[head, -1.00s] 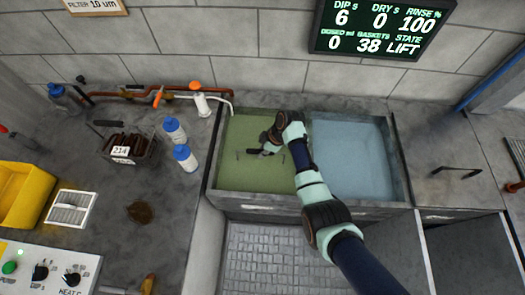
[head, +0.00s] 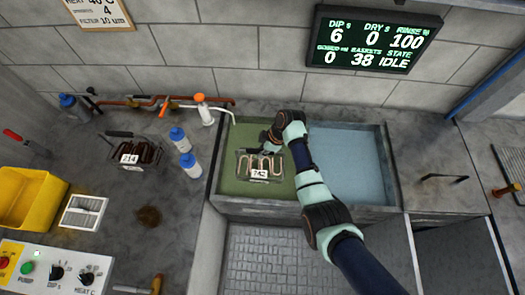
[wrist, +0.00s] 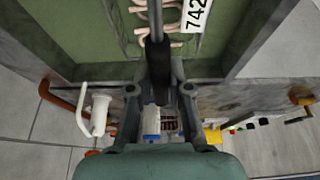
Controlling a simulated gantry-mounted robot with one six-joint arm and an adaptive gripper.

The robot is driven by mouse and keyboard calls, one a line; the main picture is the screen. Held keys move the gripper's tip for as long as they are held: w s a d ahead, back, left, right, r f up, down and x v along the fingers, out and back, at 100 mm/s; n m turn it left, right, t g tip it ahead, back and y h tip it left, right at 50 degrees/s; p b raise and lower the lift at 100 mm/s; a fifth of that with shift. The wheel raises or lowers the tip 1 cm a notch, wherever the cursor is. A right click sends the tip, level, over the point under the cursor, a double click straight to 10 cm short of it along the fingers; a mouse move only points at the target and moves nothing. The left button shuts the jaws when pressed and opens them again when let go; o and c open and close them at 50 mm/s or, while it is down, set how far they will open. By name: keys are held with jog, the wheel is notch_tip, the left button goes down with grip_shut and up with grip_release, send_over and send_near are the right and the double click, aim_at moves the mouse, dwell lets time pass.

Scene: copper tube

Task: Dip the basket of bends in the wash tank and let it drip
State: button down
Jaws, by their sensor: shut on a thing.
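The basket of copper bends (head: 260,168), tagged 742, shows in the left, green-filled basin (head: 236,185) of the double tank. Its bends are visible at or above the green liquid; I cannot tell how much is still under. My gripper (head: 268,148) is over the basket's back side, shut on its dark handle bar. In the wrist view the closed fingers (wrist: 158,65) hold the bar, with part of the bends and the tag (wrist: 194,14) beyond. The rest of the basket is out of that view.
The right basin (head: 350,165) holds pale blue liquid. Another basket (head: 135,155), tagged 214, stands on the left counter near two white-and-blue bottles (head: 185,153) and a spout (head: 203,110). The wall display (head: 375,40) reads IDLE. A yellow bin (head: 30,200) is far left.

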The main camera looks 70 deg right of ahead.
notch_tip(320, 180, up, 15)
jog(key=p, duration=1.3)
jog(key=shift+r, duration=0.2)
jog(key=shift+s, duration=0.1)
dwell(1.8)
